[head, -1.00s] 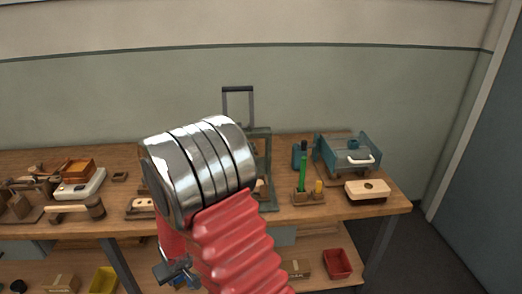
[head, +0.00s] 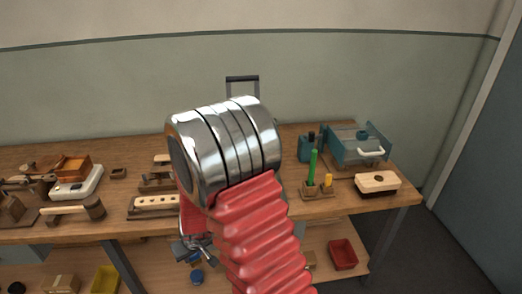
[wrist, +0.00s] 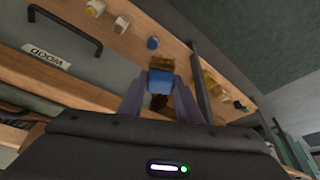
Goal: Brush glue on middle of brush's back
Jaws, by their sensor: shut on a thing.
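A pale wooden brush block (head: 377,181) with a dark underside lies at the right end of the bench in the head view, its back up. A dark round spot shows at the middle of its back. My gripper (head: 193,252) is low in front of the bench edge in the head view, partly behind my arm. In the wrist view my gripper (wrist: 158,92) is shut on a blue piece (wrist: 161,82) with a brown end; whether this is the glue brush I cannot tell. My gripper is well left of the brush block.
A small wooden holder (head: 320,191) with a green stick stands left of the block. A blue clear-sided box (head: 355,150) stands behind it. Wooden fixtures and a white device (head: 82,183) crowd the left bench. A red bin (head: 343,254) sits on the lower shelf.

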